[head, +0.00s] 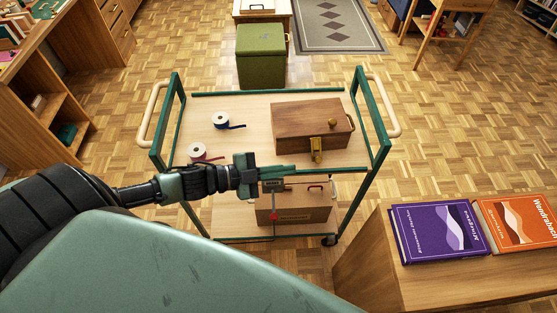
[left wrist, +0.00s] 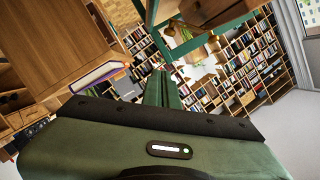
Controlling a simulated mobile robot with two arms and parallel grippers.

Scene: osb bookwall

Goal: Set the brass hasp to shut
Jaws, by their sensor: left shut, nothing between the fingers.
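The brass hasp (head: 316,150) hangs at the front of a brown wooden box (head: 300,117) on the cart's top shelf. The box lid looks closed, with a round brass knob (head: 332,122) on it. I cannot tell whether the hasp is fastened. My left gripper (head: 293,168) is just in front of the box, to the left of the hasp and apart from it. Its fingers are together and empty; they also show closed in the left wrist view (left wrist: 162,88). My right gripper is not in view.
A desk with purple (head: 437,232) and orange books (head: 520,224) stands at right.

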